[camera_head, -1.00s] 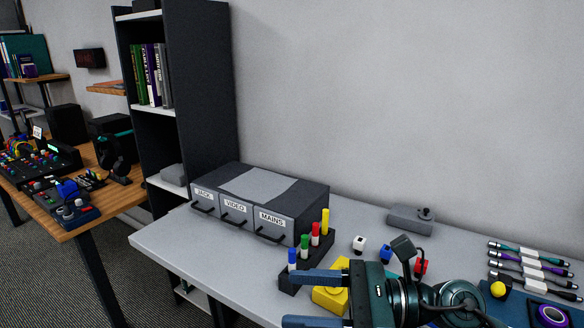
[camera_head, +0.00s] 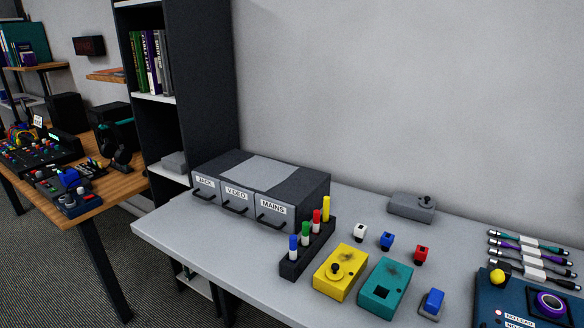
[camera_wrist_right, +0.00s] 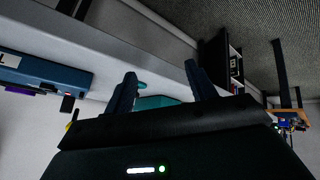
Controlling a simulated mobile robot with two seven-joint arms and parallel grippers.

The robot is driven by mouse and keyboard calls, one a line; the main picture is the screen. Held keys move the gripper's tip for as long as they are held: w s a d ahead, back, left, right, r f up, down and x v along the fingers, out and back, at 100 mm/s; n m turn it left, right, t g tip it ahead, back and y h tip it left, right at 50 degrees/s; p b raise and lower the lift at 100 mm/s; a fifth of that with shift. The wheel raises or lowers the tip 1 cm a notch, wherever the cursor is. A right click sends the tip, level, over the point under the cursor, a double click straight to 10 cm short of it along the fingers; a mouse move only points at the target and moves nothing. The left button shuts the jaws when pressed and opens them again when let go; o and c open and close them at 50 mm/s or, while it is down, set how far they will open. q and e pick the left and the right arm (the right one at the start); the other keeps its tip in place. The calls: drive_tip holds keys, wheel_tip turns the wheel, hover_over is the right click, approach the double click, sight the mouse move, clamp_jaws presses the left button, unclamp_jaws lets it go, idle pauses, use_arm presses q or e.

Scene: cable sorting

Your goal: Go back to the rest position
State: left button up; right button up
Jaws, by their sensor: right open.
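My right gripper (camera_wrist_right: 160,82) shows only in the right wrist view. Its two dark fingers stand apart with nothing between the tips, and a teal shape (camera_wrist_right: 155,102) shows behind them. Neither gripper shows in the head view. The grey drawer box (camera_head: 262,183) labelled JACK, VIDEO and MAINS sits at the back left of the grey table, its drawers shut. Several cables (camera_head: 527,258) lie in a row at the right.
A rack (camera_head: 306,249) of coloured markers, a yellow box (camera_head: 341,283) and a teal box (camera_head: 392,275) stand at the table's front. A blue device (camera_head: 492,298) with a purple ring is at the right. A dark shelf (camera_head: 207,91) rises behind the table's left end.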

drive_tip(key=s+a+f+m+g+y, duration=0.15)
drive_tip(key=s+f+g, duration=0.25)
drive_tip(key=s, duration=0.4)
use_arm(q)
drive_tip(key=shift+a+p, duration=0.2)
drive_tip(key=shift+p, duration=0.25)
use_arm(e)
drive_tip(key=w+a+f+t+y, duration=0.2)
drive_tip(key=w+a+f+t, duration=0.2)
drive_tip(key=w+a+t, duration=0.2)
drive_tip(key=shift+w+a+f+n+t+y, duration=0.2)
drive_tip(key=shift+f+n+t+y, duration=0.2)
drive_tip(key=shift+t, duration=0.2)
